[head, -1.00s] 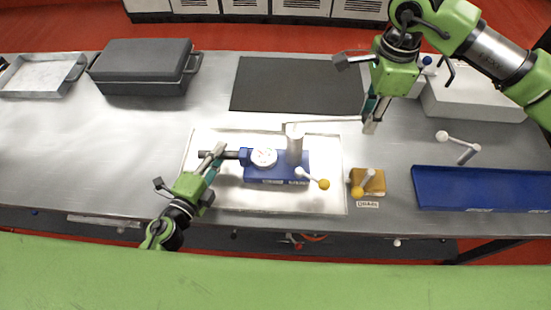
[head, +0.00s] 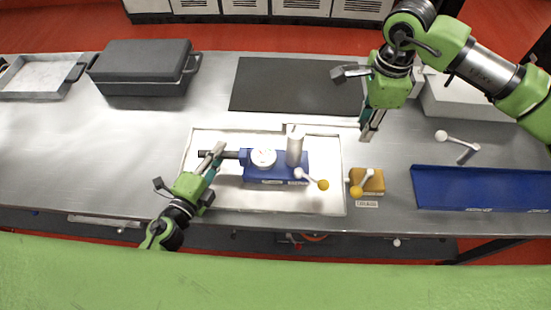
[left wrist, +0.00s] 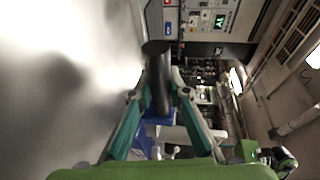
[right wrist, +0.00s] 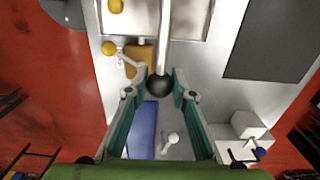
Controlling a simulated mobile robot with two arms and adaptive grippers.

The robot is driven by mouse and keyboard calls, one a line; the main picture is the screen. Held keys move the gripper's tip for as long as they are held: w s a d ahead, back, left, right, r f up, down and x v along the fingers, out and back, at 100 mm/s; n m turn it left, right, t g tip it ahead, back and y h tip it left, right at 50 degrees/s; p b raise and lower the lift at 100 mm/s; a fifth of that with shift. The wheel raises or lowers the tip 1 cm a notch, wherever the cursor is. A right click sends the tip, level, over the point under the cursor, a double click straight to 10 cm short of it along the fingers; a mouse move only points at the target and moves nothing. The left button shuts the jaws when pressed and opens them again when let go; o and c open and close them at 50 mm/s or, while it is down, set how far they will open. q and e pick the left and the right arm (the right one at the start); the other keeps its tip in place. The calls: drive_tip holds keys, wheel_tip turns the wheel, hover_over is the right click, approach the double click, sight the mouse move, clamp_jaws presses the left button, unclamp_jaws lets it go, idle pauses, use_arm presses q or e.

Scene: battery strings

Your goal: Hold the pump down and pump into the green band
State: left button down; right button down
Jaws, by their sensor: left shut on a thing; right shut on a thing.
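The blue pump (head: 275,168) sits in a shallow pale tray (head: 240,205), with an upright silver cylinder (head: 295,150). Its round white gauge (head: 263,157) faces up; the needle and any green band are too small to read. My left gripper (head: 217,152) is shut on the dark bar (head: 230,154) at the pump's left end; the bar also shows in the left wrist view (left wrist: 157,75). A pump lever (head: 335,125) runs right from the cylinder. My right gripper (head: 368,136) is shut on its end, a black ball (right wrist: 158,86) in the right wrist view.
A tan block (head: 372,183) with another yellow knob stands right of the tray. A blue tray (head: 480,190), a white-knobbed lever (head: 460,143), a black mat (head: 295,84) and a dark case (head: 143,68) are around.

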drive_tip(key=shift+s+a+f, duration=0.15)
drive_tip(key=shift+a+f, duration=0.2)
drive_tip(key=shift+f, duration=0.85)
drive_tip(key=shift+a+f, duration=0.15)
drive_tip(key=shift+f, duration=0.85)
drive_tip(key=shift+a+f, duration=0.15)
drive_tip(key=shift+f, duration=0.45)
drive_tip(key=shift+r, duration=0.1)
drive_tip(key=shift+w+r, duration=0.2)
drive_tip(key=shift+r, duration=0.7)
drive_tip(key=shift+d+r, duration=0.25)
drive_tip(key=shift+r, duration=0.4)
drive_tip(key=shift+d+r, duration=0.25)
drive_tip(key=shift+r, duration=0.35)
